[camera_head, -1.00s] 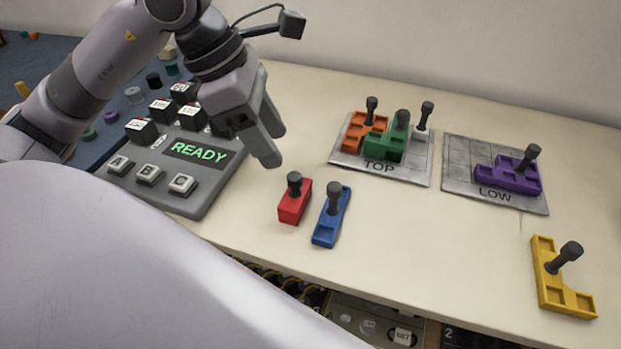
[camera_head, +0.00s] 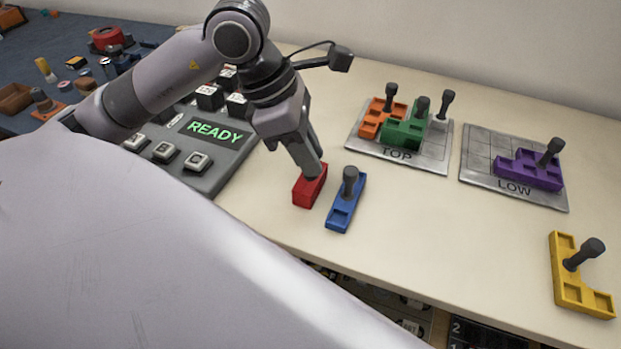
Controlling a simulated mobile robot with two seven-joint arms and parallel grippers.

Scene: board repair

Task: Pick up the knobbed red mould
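The red mould (camera_head: 309,190) is a small red block lying on the cream table, left of the blue mould (camera_head: 346,205). My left gripper (camera_head: 312,172) reaches down onto it from above, with the fingertips at its top. The red mould's dark knob is hidden by the fingers. The gap between the fingers does not show, so I cannot tell whether they are closed on the knob. My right gripper is not in view.
The blue mould stands close beside the red one. The grey READY panel (camera_head: 215,162) is to the left. The TOP board (camera_head: 435,155) holds orange and green moulds; the LOW board (camera_head: 480,165) holds a purple one. A yellow mould (camera_head: 565,270) lies at right.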

